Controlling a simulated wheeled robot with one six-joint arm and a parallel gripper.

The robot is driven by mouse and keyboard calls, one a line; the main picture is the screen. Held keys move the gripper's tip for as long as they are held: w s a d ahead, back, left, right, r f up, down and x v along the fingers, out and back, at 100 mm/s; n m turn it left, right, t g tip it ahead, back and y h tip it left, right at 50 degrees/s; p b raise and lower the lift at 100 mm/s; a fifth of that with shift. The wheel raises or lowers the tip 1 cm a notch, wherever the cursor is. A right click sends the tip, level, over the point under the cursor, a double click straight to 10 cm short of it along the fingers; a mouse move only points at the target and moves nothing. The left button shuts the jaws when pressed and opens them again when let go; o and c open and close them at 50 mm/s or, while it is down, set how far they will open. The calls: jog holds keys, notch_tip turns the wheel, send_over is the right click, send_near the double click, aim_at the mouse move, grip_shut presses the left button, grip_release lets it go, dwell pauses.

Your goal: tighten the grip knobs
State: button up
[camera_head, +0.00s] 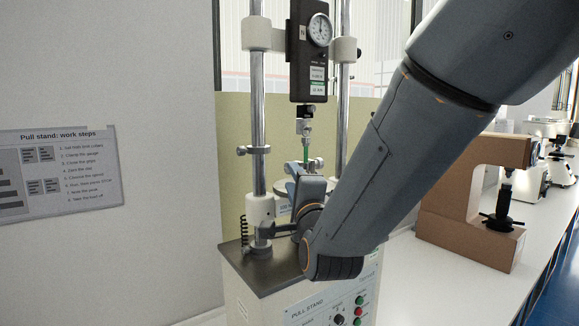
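The pull stand (235,283) stands in front of me, with two steel columns and a dark top plate. A force gauge (308,52) with a round dial hangs between the columns. Below it hangs an upper grip (306,118), with a thin green piece (307,150) under it. The lower grip area is at the round plate (283,188). My arm comes in from the upper right, and its wrist is low in front of the stand. My gripper (300,172) is at the lower grip, small and partly hidden by my wrist. I cannot make out the grip knobs or the finger gap.
A collar clamp (254,150) sits on the left column. A coiled black cord (244,232) hangs at the left. The stand's front has red (358,311) and green buttons. A brown tester (462,215) and white instruments (545,150) stand on the white bench (440,280) at right.

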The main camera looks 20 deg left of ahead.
jog(key=shift+p+x, duration=1.05)
jog(key=shift+x, duration=1.5)
jog(key=shift+d, duration=0.15)
jog(key=c, duration=0.8)
